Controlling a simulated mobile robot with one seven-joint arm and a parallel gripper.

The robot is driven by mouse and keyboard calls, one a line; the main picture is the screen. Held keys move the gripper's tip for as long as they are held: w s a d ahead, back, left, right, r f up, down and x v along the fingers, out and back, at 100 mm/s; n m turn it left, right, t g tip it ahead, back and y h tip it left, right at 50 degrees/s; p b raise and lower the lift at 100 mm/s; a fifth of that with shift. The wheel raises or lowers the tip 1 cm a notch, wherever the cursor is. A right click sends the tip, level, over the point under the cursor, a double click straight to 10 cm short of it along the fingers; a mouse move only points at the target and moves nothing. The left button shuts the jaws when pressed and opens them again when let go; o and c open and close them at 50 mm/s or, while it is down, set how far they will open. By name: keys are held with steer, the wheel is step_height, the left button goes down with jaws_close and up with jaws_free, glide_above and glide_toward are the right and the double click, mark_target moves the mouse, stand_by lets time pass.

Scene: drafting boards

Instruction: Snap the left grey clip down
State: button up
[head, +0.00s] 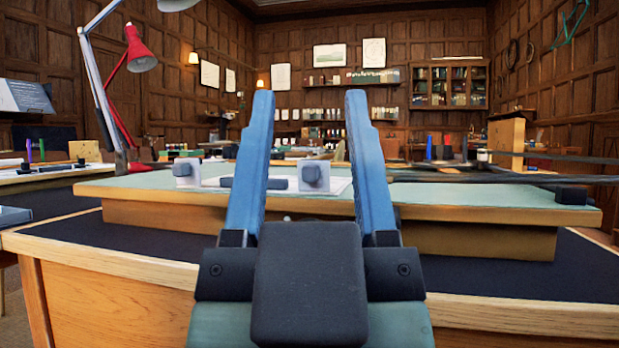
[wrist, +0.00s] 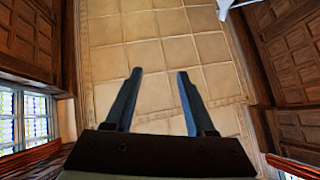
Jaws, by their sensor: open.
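The left grey clip (head: 182,170) stands on the pale green drafting board (head: 140,188), left of my gripper. It looks like a small grey block on a pale upright plate. A similar right clip (head: 311,176) shows between my gripper's fingers, farther back on the board. My gripper (head: 310,95) has two blue fingers, spread wide and pointing up in front of the board, with nothing between them. It also shows open and empty in the wrist view (wrist: 158,72), against a tan panelled surface. Whether either clip is up or down is hard to tell.
A dark bar (head: 254,183) and a white sheet (head: 217,176) lie on the board between the clips. Long dark rods (head: 480,178) cross the board's right side. A red lamp (head: 141,52) stands behind at left. The dark desktop (head: 110,235) before the board is bare.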

mark_target(308, 175)
steer(key=shift+c, duration=0.2)
steer(key=w+f+m+g+h+p, duration=0.2)
steer(key=w+m+g+h+p, duration=0.5)
steer(key=p, duration=1.4)
steer(key=s+a+f+n+g+y+p, duration=0.2)
steer(key=s+a+n+g+p, duration=0.15)
steer(key=p, duration=1.75)
steer(key=shift+n+t, duration=0.25)
steer(key=p+x, duration=0.1)
steer(key=x, duration=0.7)
steer(key=p+x, duration=0.1)
steer(key=x, duration=0.3)
steer(key=shift+a+f+p, duration=0.15)
steer(key=shift+f+p, duration=0.2)
jaws_close()
